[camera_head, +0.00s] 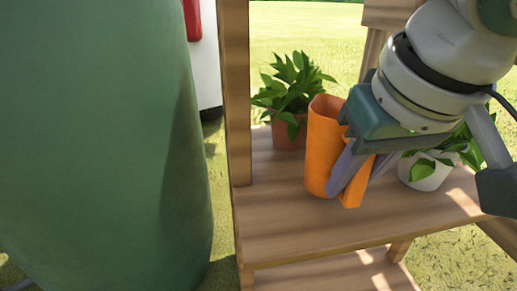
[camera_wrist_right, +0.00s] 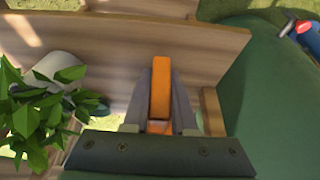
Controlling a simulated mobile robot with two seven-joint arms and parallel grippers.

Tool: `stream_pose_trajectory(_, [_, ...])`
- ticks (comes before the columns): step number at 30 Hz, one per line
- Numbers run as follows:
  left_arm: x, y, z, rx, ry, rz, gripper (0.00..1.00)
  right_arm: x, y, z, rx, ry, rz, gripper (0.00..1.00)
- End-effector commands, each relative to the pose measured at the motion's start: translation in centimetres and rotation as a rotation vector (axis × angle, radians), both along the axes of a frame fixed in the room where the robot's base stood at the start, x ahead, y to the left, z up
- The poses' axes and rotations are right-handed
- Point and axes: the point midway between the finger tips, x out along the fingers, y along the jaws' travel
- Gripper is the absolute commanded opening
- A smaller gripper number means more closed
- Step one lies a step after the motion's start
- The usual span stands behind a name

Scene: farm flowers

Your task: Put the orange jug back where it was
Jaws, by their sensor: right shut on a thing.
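The orange jug (camera_head: 322,140) is upright at the wooden shelf (camera_head: 300,225) in the head view, between two potted plants. My right gripper (camera_head: 350,180) comes in from the upper right and is shut on the jug's handle. In the right wrist view the orange handle (camera_wrist_right: 160,88) sits between the two fingers of my right gripper (camera_wrist_right: 160,100). The jug's base looks at or very near the shelf board; I cannot tell if it touches. My left gripper is not in view.
A plant in a terracotta pot (camera_head: 289,130) stands behind the jug. A plant in a white pot (camera_head: 425,172) stands to its right, partly behind my arm. A wooden post (camera_head: 237,95) and a large green barrel (camera_head: 100,140) are to the left. The shelf front is clear.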

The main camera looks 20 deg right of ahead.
Motion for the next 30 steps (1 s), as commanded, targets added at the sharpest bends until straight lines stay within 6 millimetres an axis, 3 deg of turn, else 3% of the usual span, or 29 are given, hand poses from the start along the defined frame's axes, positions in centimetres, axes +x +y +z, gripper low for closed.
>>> stream_pose_trajectory(1, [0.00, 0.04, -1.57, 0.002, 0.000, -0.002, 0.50, 0.02, -0.03, -1.50, -0.001, -0.001, 0.001, 0.00])
stream_pose_trajectory(3, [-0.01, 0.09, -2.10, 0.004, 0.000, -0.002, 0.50, -0.01, -0.02, -2.02, -0.002, -0.001, 0.001, 0.00])
stream_pose_trajectory(14, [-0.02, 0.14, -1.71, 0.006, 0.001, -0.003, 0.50, -0.06, 0.00, -1.90, -0.001, 0.001, 0.000, 0.00])
stream_pose_trajectory(15, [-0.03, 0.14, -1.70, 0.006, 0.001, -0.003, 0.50, -0.06, 0.01, -1.99, 0.000, 0.001, 0.000, 0.26])
stream_pose_trajectory(21, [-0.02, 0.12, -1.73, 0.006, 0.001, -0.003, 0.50, -0.04, 0.01, -1.97, 0.000, 0.000, 0.000, 0.48])
stream_pose_trajectory(23, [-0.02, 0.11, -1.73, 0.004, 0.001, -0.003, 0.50, -0.04, 0.01, -1.97, 0.000, 0.000, 0.000, 0.55])
stream_pose_trajectory(30, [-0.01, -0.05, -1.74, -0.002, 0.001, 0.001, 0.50, -0.05, 0.01, -1.92, 0.000, 0.000, 0.000, 0.55])
